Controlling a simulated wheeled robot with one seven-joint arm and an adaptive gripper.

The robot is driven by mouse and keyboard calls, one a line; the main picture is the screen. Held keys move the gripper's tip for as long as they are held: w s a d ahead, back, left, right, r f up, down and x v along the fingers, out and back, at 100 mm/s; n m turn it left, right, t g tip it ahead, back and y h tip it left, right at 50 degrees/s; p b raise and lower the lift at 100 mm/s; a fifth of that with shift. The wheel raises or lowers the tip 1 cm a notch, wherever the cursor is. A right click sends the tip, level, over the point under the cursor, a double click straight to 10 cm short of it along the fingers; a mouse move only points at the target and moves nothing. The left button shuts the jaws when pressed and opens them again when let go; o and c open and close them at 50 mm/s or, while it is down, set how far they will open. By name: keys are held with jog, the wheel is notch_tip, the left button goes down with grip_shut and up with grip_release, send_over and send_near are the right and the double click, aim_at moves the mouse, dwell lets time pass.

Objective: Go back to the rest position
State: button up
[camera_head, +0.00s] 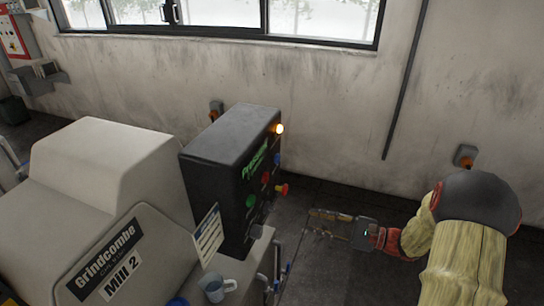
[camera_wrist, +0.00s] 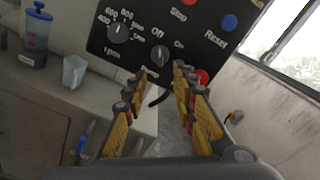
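My gripper (camera_head: 314,222) is at the end of my arm, which reaches in from the right in the head view. It is apart from the black control box (camera_head: 225,140), to the right of its button face. In the wrist view the yellow-and-black fingers of my gripper (camera_wrist: 161,72) stand apart with nothing between them. Beyond them is the panel, with a speed dial (camera_wrist: 118,33), an Off/On switch (camera_wrist: 159,56), a blue Reset button (camera_wrist: 229,22) and a red knob (camera_wrist: 203,76). An amber lamp (camera_head: 279,129) on the box is lit.
The cream Mill 2 housing (camera_head: 90,175) stands left of the box. A grey jug (camera_head: 215,289) is on the ledge below it; the wrist view shows a pale cup (camera_wrist: 74,72) and a blue-topped container (camera_wrist: 37,35). Open floor (camera_head: 335,270) lies under my arm, before the wall (camera_head: 330,100).

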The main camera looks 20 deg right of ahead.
jog(key=s+a+f+n+g+h, duration=0.1)
jog(key=s+a+f+g, duration=0.3)
jog(key=f, duration=0.3)
jog(key=s+a+n+g+h, duration=0.1)
jog(key=s+n+g+h, duration=0.5)
jog(key=s, duration=0.7)
jog(key=s+a+r+n+t+h, duration=0.2)
jog(key=r+n, duration=0.4)
jog(key=r, duration=0.3)
jog(key=s+a+r+n+t+h, duration=0.3)
jog(key=r+n+h, duration=0.2)
jog(key=r, duration=0.5)
jog(key=shift+s+n+h, duration=0.2)
jog(key=shift+n+h, duration=0.1)
jog(key=shift+n, duration=0.2)
jog(key=shift+a, duration=0.15)
